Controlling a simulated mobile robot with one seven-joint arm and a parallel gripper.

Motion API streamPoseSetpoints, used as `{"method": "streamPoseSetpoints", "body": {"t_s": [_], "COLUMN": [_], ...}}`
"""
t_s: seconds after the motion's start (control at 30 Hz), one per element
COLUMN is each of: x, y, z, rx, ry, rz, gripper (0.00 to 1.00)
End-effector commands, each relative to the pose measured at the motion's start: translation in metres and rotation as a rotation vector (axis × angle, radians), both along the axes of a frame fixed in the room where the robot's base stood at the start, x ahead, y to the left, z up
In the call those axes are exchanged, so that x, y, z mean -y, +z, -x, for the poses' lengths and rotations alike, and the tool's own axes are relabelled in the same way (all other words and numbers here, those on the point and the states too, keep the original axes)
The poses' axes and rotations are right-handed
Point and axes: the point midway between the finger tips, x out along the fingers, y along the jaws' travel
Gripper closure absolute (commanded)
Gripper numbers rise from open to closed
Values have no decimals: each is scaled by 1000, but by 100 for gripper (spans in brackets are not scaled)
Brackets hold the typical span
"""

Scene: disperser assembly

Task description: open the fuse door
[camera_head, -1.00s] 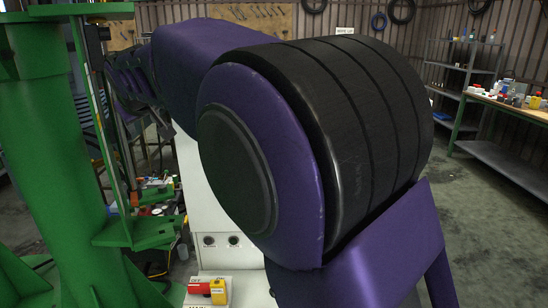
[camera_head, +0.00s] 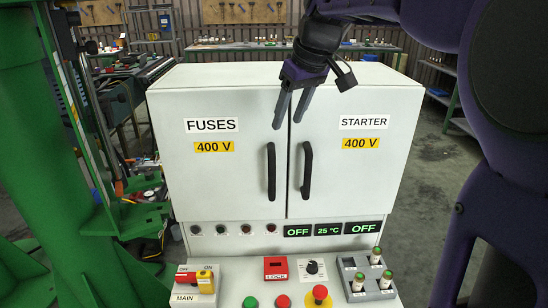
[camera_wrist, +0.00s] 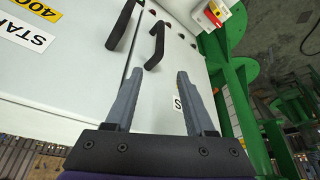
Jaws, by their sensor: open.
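The fuse door (camera_head: 225,175) is the left door of the white cabinet, labelled FUSES 400 V, and it is closed. Its black vertical handle (camera_head: 271,172) is near the door's right edge. It also shows in the wrist view (camera_wrist: 157,46), beyond the fingertips. My gripper (camera_head: 287,124) is open and empty, in front of the upper cabinet near the seam between the doors, above the handles. Its two grey fingers also show in the wrist view (camera_wrist: 156,75), pointing towards the handles and apart from them.
The closed starter door (camera_head: 345,185) has its own black handle (camera_head: 307,170) close beside the fuse handle. Below is a control panel (camera_head: 235,275) with a red main switch (camera_head: 186,275), buttons and fuses in a holder (camera_head: 370,275). A green column (camera_head: 40,130) stands left.

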Motion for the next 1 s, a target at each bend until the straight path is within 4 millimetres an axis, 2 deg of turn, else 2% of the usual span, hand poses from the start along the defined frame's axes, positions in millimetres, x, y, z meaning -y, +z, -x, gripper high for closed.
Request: {"method": "streamPoseSetpoints", "body": {"t_s": [0.13, 0.23, 0.7, 0.9, 1.0], "x": [3, 0, -22, -29, -32], "y": [-5, -18, -112, -143, -152], "z": [2, -2, -34, -45, -49], "rx": [-11, -12, -13, -10, -9], "ry": [1, 1, 2, 0, 0], "rz": [-4, -3, -2, -2, -3], "gripper": [45, 45, 45, 45, 45]}}
